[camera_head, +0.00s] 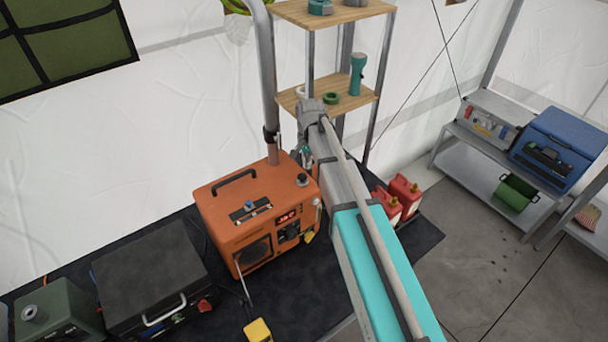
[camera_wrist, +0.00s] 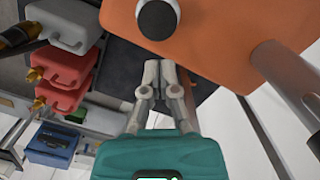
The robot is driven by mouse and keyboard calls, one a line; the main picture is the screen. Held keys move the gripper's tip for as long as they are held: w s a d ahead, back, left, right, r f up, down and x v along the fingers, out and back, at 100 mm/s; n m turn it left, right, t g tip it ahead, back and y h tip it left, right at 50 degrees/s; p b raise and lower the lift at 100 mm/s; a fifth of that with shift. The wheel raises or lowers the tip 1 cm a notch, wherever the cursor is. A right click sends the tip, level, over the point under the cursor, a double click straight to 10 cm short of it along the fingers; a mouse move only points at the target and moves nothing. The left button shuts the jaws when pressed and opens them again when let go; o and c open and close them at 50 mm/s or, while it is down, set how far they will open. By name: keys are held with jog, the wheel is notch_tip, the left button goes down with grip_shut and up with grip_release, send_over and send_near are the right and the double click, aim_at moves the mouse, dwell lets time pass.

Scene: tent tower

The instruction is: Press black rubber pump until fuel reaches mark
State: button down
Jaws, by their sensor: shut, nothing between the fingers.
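The orange generator (camera_head: 225,210) stands on a dark mat, with a red lit display and dials on its front. A round black knob (camera_head: 302,180) sits on its top near the right edge; it also shows in the wrist view (camera_wrist: 158,20). I cannot tell whether this knob is the rubber pump. No fuel mark can be made out. My gripper (camera_wrist: 160,72) is shut and empty, just beside the generator's edge in the wrist view. In the head view my arm reaches past the generator's right side and its links largely hide the gripper.
A thick grey pipe (camera_head: 267,85) rises from behind the generator. Red fuel cans (camera_head: 404,190) stand right of my arm. A wooden shelf (camera_head: 290,98) is behind. A black case (camera_head: 150,275) lies left. A metal rack (camera_head: 452,160) stands right, with bare floor before it.

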aim_at(303, 174)
jog(key=shift+r, duration=0.15)
notch_tip(303, 174, up, 8)
jog(key=s+a+p, duration=0.1)
jog(key=s+p, duration=0.1)
jog(key=p, duration=0.5)
jog(key=shift+f+p, duration=0.2)
jog(key=shift+p, duration=0.2)
jog(key=shift+s+f, duration=0.1)
jog(key=shift+f, duration=0.05)
jog(key=shift+s+a+f+b, duration=0.1)
jog(key=shift+s+f+b, duration=0.05)
jog(key=shift+f+b, duration=1.6)
jog(key=shift+s+a+f+b, duration=0.1)
jog(key=shift+s+f+b, duration=0.05)
jog(key=shift+f+b, duration=1.55)
